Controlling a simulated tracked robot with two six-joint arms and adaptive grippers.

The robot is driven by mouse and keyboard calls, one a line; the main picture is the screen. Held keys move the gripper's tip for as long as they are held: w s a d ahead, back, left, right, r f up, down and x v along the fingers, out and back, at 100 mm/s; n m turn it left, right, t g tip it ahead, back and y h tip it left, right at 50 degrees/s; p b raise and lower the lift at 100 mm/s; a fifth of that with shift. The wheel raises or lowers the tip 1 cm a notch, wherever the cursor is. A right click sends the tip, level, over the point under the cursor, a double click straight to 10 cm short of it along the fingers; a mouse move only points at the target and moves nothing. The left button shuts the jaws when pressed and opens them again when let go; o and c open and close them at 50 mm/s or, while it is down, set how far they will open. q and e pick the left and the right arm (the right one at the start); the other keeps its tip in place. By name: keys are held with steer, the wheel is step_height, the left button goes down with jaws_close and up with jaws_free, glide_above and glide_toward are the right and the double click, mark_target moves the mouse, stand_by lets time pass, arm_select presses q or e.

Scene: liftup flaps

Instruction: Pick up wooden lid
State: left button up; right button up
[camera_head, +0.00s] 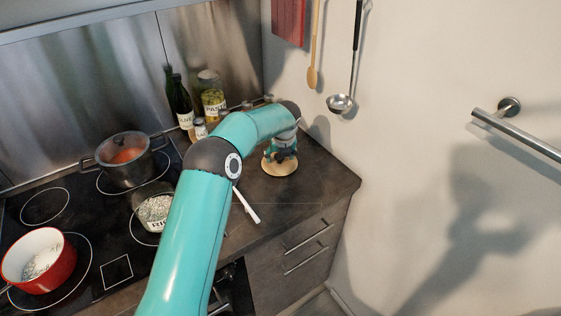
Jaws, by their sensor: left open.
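The wooden lid (281,168) is a pale, round disc lying on the dark countertop, right of the stove. My left arm reaches across the counter, and its left gripper (280,156) points down directly over the lid. The gripper is open. Its fingers cover the lid's upper middle, and I cannot tell whether they touch it. My right gripper is not in view.
An oil bottle (182,106), a pasta jar (212,97) and small jars stand behind my arm. A white-handled utensil (247,207) lies nearby. The counter's right corner is clear.

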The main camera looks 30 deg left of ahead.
arm_select(q)
steer(key=shift+w+a+f, duration=0.15)
steer(key=shift+f, duration=0.25)
jaws_close()
